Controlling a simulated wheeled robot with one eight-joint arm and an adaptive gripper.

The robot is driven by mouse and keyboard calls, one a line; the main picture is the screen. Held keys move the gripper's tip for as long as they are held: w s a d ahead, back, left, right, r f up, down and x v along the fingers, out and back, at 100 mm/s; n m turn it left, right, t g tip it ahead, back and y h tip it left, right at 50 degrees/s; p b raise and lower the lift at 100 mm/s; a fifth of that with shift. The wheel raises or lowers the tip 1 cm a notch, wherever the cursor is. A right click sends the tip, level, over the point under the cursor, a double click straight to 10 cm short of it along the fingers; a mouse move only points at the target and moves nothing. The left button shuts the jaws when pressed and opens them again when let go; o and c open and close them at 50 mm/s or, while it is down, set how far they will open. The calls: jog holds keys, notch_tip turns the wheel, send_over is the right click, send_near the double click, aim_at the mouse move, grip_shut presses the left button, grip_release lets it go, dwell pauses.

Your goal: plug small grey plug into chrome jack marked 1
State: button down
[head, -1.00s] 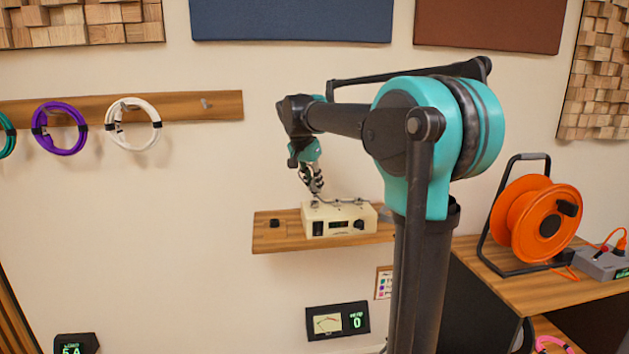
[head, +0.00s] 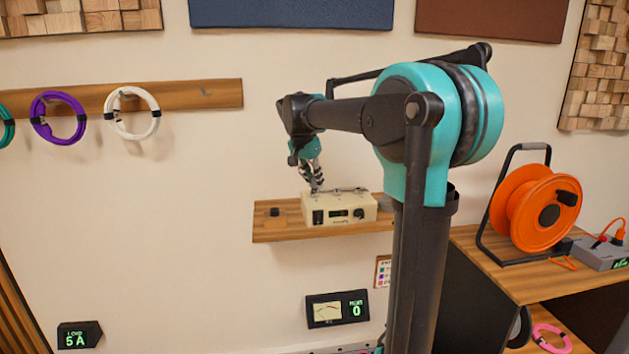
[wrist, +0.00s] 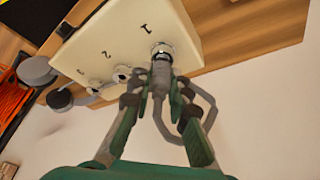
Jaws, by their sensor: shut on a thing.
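The cream amp box (head: 338,208) sits on a wooden wall shelf (head: 275,234) in the head view. In the wrist view the box (wrist: 115,35) shows chrome jacks in a row, marked 1, 2 and 3. My gripper (wrist: 162,90) is shut on the small grey plug (wrist: 160,72), with a finger on each side. The plug is lined up with the chrome jack marked 1 (wrist: 162,49), and its front end meets the jack. I cannot tell how deep it sits. A grey cable (wrist: 208,105) loops beside the fingers. In the head view my gripper (head: 316,184) is at the top of the box.
The chrome jack marked 2 (wrist: 122,73) is close beside, to the left. Round grey objects (wrist: 37,70) lie further left. A small black object (head: 275,212) is on the shelf left of the box. An orange cable reel (head: 535,220) stands on the right table.

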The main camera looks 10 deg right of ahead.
jog(key=c, duration=1.4)
grip_release()
jog(key=shift+o, duration=0.2)
jog(key=v, duration=1.2)
